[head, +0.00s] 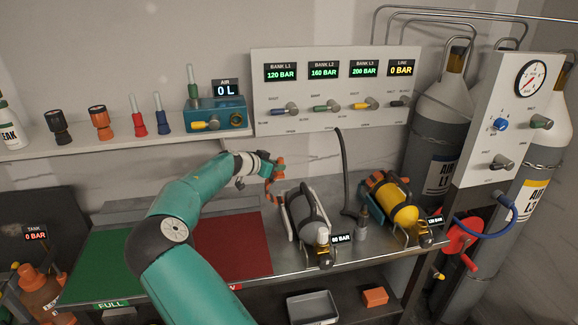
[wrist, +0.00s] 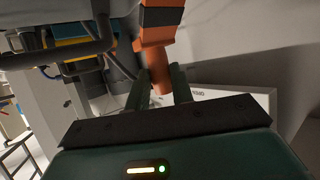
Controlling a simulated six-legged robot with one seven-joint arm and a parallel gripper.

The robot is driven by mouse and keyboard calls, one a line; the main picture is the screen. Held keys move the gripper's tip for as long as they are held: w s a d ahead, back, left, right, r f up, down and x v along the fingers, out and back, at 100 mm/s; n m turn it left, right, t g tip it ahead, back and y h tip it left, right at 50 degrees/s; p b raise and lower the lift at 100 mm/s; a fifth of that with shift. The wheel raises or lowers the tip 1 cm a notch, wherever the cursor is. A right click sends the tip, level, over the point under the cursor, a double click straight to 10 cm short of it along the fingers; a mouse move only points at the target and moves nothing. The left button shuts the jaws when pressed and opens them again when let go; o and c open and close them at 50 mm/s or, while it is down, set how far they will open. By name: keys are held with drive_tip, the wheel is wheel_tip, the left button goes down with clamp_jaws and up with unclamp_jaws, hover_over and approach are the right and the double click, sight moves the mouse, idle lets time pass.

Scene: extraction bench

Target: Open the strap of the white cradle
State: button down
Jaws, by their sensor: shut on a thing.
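The white cradle (head: 287,216) stands on the metal bench in the head view, holding a grey cylinder (head: 300,207) with a dark band, seemingly its strap (head: 312,200), over it. My gripper (head: 268,167) is at the cradle's upper left, just beyond its far end. It is shut on an orange handle (head: 277,171). In the wrist view the two dark green fingers of my gripper (wrist: 162,78) are on either side of the orange handle (wrist: 158,58), which has a black band. How the handle joins the strap is hidden, and I cannot tell whether the strap is fastened.
A second cradle with a yellow cylinder (head: 402,212) stands to the right, with a black hose (head: 345,165) between the two. A valve panel (head: 335,92) is behind. A green mat (head: 105,262) and a red mat (head: 235,245) lie left. Large grey cylinders (head: 437,125) stand right.

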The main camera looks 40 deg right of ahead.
drive_tip(key=shift+w+a+f+n+g+h, duration=0.15)
drive_tip(key=shift+w+a+f+n+h, duration=0.1)
drive_tip(key=shift+w+a+h, duration=0.4)
drive_tip(key=shift+w+a+f+n+g+h, duration=0.1)
drive_tip(key=shift+w+a+f+n+h, duration=0.25)
drive_tip(key=shift+a, duration=0.55)
drive_tip(key=shift+w+a+f+n+g+h, duration=0.2)
drive_tip(key=shift+w+a+h, duration=0.25)
drive_tip(key=shift+a+h, duration=0.25)
drive_tip(key=shift+a, duration=0.1)
drive_tip(key=c, duration=1.2)
unclamp_jaws()
drive_tip(key=shift+w+f, duration=0.1)
drive_tip(key=a+r, duration=0.2)
drive_tip(key=a, duration=1.1)
drive_tip(key=shift+s+a, duration=0.2)
drive_tip(key=shift+a, duration=0.05)
drive_tip(key=shift+r, duration=0.1)
